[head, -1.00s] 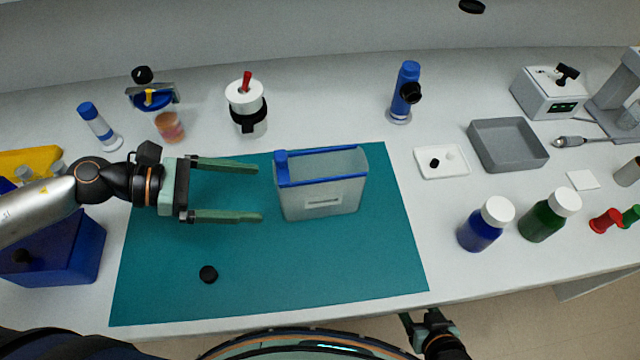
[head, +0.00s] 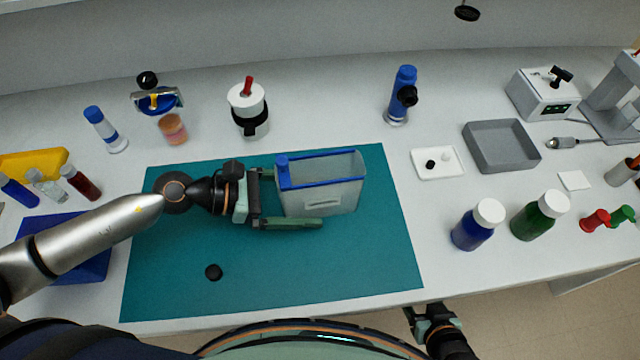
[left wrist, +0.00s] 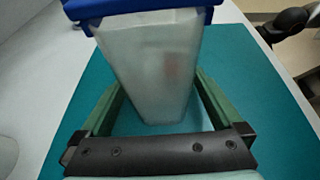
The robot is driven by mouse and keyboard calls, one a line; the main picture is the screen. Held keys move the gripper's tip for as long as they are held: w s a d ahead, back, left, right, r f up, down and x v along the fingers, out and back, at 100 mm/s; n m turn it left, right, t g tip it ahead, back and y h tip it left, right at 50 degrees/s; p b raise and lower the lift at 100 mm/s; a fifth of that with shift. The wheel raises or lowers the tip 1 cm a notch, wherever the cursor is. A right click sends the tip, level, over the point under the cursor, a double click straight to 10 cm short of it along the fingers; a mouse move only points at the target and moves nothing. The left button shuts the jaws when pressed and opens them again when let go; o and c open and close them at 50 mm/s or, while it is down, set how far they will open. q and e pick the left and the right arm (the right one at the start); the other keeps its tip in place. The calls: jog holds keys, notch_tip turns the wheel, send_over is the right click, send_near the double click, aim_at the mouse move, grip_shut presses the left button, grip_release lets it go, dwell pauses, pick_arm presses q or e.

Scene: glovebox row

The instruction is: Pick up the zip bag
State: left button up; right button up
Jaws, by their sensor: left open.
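The zip bag (head: 340,196) is a translucent grey upright pouch with a blue rim and a blue slider at its left corner. It stands on the teal mat (head: 330,265). My left gripper (head: 300,198) is open, with one finger in front of the bag's left part and the other behind it, mostly hidden. In the left wrist view the bag (left wrist: 155,65) stands between the two green fingers (left wrist: 160,105), with a gap visible on each side low down. My right gripper (head: 430,318) is at the bottom edge, off the table; its jaws are unclear.
A black cap (head: 213,272) lies on the mat in front of my left arm. A white jar with a red top (head: 248,110) and a blue upright device (head: 401,95) stand behind the mat. Blue (head: 478,225) and green (head: 540,215) bottles stand to the right. The mat's front is mostly clear.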

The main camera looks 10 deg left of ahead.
pick_arm(q)
jog(key=shift+d, duration=0.1)
jog(key=c, duration=1.4)
jog(key=shift+w+r, duration=0.1)
jog(key=shift+r, duration=0.05)
